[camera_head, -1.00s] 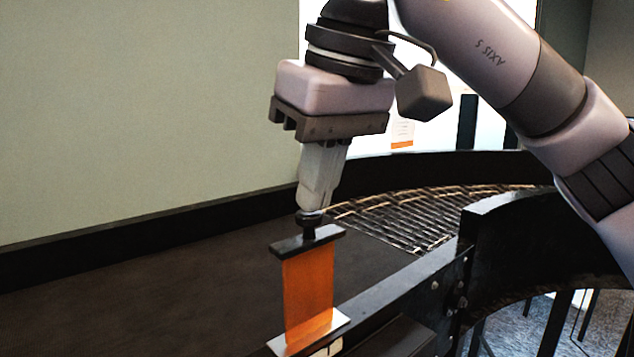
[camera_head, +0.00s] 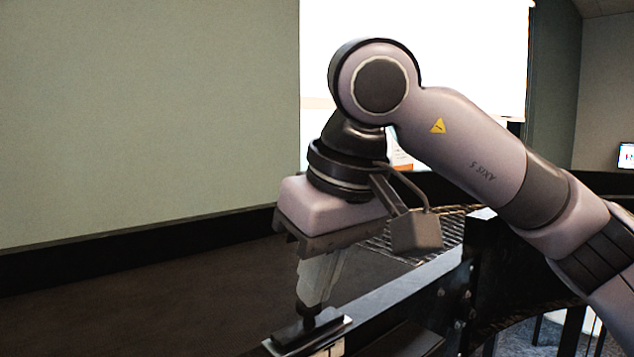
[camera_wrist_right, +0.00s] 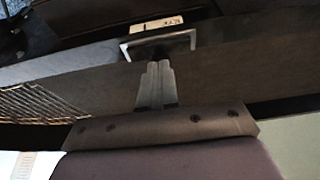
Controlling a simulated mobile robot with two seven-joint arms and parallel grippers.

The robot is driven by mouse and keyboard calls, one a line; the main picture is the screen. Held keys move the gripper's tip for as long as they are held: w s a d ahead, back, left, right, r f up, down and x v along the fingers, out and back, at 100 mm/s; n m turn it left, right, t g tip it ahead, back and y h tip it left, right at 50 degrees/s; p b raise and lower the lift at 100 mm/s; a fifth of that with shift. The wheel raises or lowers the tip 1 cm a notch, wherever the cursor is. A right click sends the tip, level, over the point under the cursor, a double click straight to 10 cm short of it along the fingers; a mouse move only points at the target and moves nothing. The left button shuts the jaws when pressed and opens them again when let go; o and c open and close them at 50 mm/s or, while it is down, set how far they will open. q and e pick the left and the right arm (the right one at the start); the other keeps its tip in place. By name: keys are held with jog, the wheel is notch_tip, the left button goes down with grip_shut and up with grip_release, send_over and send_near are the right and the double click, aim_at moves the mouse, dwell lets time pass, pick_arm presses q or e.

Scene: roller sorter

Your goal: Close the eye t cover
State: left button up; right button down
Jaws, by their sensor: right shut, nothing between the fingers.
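The eye t cover (camera_head: 306,331) is a dark bar on a pale metal base plate on the conveyor's side rail, low in the head view. The bar now lies down close to the plate, and no orange face shows. My right gripper (camera_head: 308,308) is shut and empty, pointing down, with its fingertips at the top of the dark bar. In the right wrist view the shut fingers (camera_wrist_right: 158,66) reach the cover, whose pale metal edge (camera_wrist_right: 158,44) shows around them. Whether the bar sits fully flush is hard to tell. My left gripper is not in view.
Metal rollers (camera_head: 440,232) lie behind my right gripper. A black curved guard (camera_head: 500,265) stands at right. A pale green wall (camera_head: 150,110) fills the back left.

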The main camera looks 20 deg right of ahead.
jog(key=shift+s+f, duration=0.1)
jog(key=shift+f, duration=0.4)
jog(key=shift+r, duration=0.1)
